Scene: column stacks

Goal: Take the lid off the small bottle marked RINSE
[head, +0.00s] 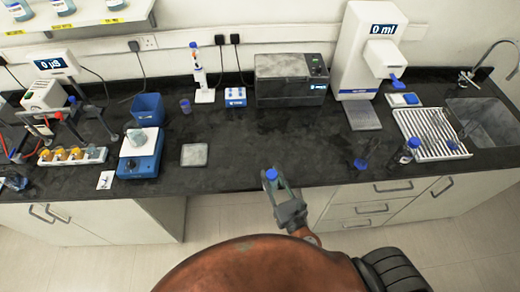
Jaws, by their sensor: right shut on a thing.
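My right gripper (271,179) is in front of the bench's front edge, at the middle of the head view. It is shut on a round blue lid (271,174), which shows between its fingertips. I cannot tell whether a bottle is under this lid. A small clear bottle with a blue lid (360,164) stands near the front edge of the bench, right of the gripper. Another blue-lidded bottle (413,143) is further right, by the white rack. No RINSE marking is readable. My left gripper is not in view.
The dark bench (235,150) is clear in the middle. A flat grey square (194,155), a blue-and-white device (140,153) and a blue bin (148,110) are to the left. A white drying rack (432,134) and a sink (485,120) are to the right.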

